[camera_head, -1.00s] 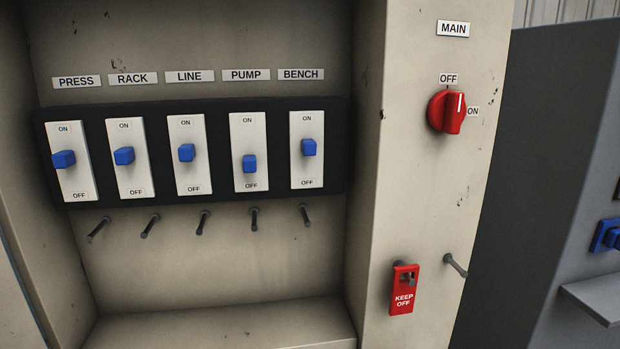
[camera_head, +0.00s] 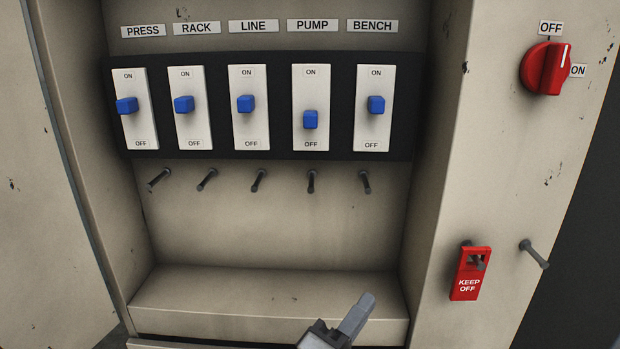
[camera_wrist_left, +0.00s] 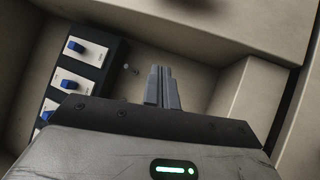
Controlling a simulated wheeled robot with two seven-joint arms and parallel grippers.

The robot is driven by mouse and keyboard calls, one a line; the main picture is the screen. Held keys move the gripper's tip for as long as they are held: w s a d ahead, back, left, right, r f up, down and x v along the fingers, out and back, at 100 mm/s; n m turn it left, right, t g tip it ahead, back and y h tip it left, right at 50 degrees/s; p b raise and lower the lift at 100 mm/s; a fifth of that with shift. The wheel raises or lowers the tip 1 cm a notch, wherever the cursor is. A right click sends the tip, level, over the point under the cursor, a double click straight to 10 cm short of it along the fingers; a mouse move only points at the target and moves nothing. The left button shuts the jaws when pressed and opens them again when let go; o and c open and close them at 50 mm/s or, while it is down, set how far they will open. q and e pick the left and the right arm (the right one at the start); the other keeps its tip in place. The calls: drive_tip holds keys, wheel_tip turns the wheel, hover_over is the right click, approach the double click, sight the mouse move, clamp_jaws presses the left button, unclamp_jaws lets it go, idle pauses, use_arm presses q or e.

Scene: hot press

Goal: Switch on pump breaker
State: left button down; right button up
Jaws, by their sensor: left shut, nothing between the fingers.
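The PUMP breaker (camera_head: 311,119) is a blue toggle on a white plate, fourth in a row on a black strip. Its toggle sits low, near OFF, lower than the toggles beside it. The PUMP label (camera_head: 312,26) is above it. My left gripper (camera_head: 360,312) shows at the bottom of the head view, below the breaker row and in front of the cabinet's lower ledge, apart from every switch. Its fingers are together and empty; they also show in the left wrist view (camera_wrist_left: 162,88), with some switches to their left. My right gripper is out of view.
Pegs (camera_head: 311,181) stick out below the switches. A red MAIN knob (camera_head: 545,68) is on the right face, above a red KEEP OFF tag (camera_head: 470,274) hanging on a peg and a bare peg (camera_head: 534,254). The recess below the pegs is clear.

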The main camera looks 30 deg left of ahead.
use_arm(q)
drive_tip(key=a+r+n+y+b, duration=0.1)
drive_tip(key=a+r+n+y, duration=0.3)
drive_tip(key=n+y, duration=0.4)
drive_tip(key=a+r+n+t+y+b, duration=0.1)
drive_tip(key=a+r+n+y, duration=0.4)
drive_tip(key=n, duration=1.3)
drive_tip(key=y, duration=0.4)
drive_tip(key=shift+a+r, duration=0.3)
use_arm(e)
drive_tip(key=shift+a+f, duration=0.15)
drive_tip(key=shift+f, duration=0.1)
use_arm(q)
drive_tip(key=shift+w, duration=0.1)
drive_tip(key=p, duration=0.6)
approach(311, 119)
drive_tip(key=w+a+r, duration=0.2)
drive_tip(key=w+a, duration=0.2)
drive_tip(key=w, duration=0.1)
drive_tip(key=shift+w+d+r, duration=0.15)
drive_tip(key=shift+d, duration=0.05)
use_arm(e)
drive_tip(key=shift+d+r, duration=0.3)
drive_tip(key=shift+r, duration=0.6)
